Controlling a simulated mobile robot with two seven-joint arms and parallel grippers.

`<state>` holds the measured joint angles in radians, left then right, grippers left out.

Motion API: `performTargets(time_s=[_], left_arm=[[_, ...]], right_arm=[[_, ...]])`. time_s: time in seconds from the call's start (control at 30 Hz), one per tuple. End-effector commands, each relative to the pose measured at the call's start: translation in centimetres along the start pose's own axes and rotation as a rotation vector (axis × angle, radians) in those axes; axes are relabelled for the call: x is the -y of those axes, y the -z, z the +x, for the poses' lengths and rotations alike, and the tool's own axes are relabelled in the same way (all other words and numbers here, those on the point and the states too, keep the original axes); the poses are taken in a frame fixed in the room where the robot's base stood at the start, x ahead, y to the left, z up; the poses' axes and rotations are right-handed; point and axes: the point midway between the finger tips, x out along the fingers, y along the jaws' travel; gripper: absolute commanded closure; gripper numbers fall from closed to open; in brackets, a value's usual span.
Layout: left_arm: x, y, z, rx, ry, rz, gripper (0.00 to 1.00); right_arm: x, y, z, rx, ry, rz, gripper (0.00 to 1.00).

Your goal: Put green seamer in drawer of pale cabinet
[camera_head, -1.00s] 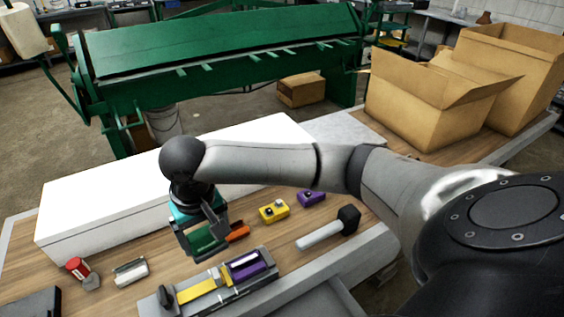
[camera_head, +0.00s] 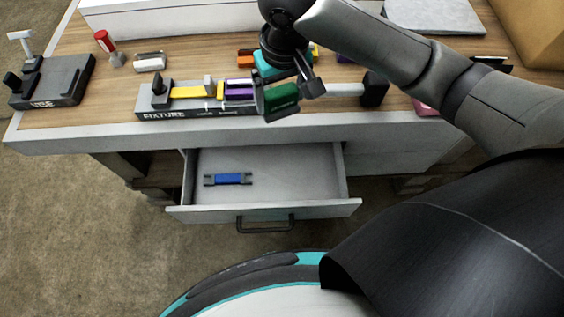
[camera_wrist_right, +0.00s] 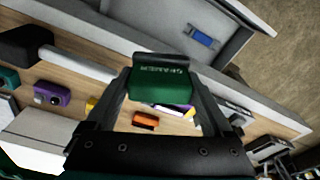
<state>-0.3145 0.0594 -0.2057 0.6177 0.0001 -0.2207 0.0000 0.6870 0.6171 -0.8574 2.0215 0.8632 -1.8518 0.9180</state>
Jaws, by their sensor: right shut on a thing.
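The green seamer (camera_head: 281,97) is held in my right gripper (camera_head: 287,101), above the front part of the bench top. In the right wrist view the green seamer (camera_wrist_right: 160,85) sits between the two fingers, with pale lettering on its dark edge. The drawer (camera_head: 318,165) of the pale cabinet is pulled open below the bench edge, in front of and lower than the gripper. A blue tool with dark ends (camera_head: 228,179) lies inside at the left, and the rest of the drawer floor is bare. My left gripper is not in view.
A grey fixture (camera_head: 200,111) with yellow and purple pieces stands left of the gripper. A mallet (camera_head: 372,89) lies to its right. A dark vise block (camera_head: 54,82), a red-topped item (camera_head: 104,42) and a white piece (camera_head: 150,61) are further left.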

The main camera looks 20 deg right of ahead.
Motion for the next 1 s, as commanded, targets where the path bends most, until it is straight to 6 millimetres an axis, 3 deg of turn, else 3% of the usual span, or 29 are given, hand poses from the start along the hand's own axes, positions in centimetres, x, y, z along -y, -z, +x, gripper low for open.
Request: performTargets(time_s=[0.1, 0.27, 0.5, 0.77, 1.0], left_arm=[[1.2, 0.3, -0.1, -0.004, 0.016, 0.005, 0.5], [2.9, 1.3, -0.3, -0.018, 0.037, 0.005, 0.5], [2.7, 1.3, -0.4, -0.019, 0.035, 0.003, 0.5], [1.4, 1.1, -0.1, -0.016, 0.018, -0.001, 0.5], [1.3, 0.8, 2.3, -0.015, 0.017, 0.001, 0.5]], right_arm=[[0.6, -0.6, 3.3, 0.009, 0.007, -0.008, 0.7], [0.5, -1.9, 7.1, 0.007, 0.007, -0.016, 0.7], [0.0, -3.8, 10.7, 0.002, 0.005, -0.024, 0.7], [-0.4, -4.8, 12.8, -0.001, 0.005, -0.028, 0.7], [-0.4, -5.6, 18.7, 0.001, 0.004, -0.029, 0.7]])
